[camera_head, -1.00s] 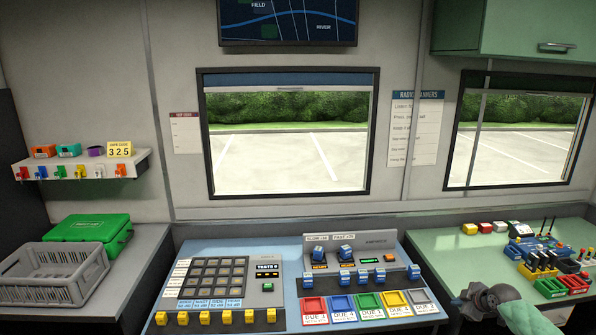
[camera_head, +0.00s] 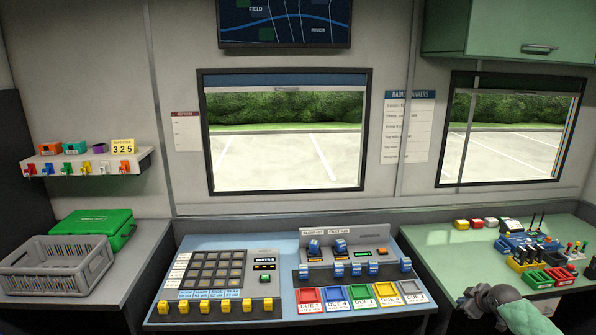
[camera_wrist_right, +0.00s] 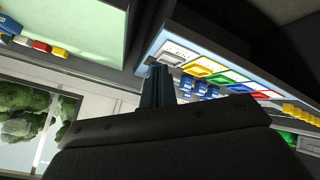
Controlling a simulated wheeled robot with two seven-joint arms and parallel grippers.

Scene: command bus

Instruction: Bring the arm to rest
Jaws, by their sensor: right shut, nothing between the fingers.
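My right arm comes in at the bottom right of the head view. Its dark grey gripper (camera_head: 466,303) is over the front edge of the green counter, right of the blue console, and touches nothing that I can see. In the right wrist view the two dark fingers (camera_wrist_right: 158,84) are together and empty, with the console's coloured trays beyond them. My left arm and gripper are not in view.
The blue desk (camera_head: 215,247) holds a keypad and coloured trays (camera_head: 362,294). Radios (camera_head: 540,248) and small boxes crowd the green counter (camera_head: 440,245). A grey crate (camera_head: 55,268) and a green case (camera_head: 95,225) stand at left. Window and wall lie behind.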

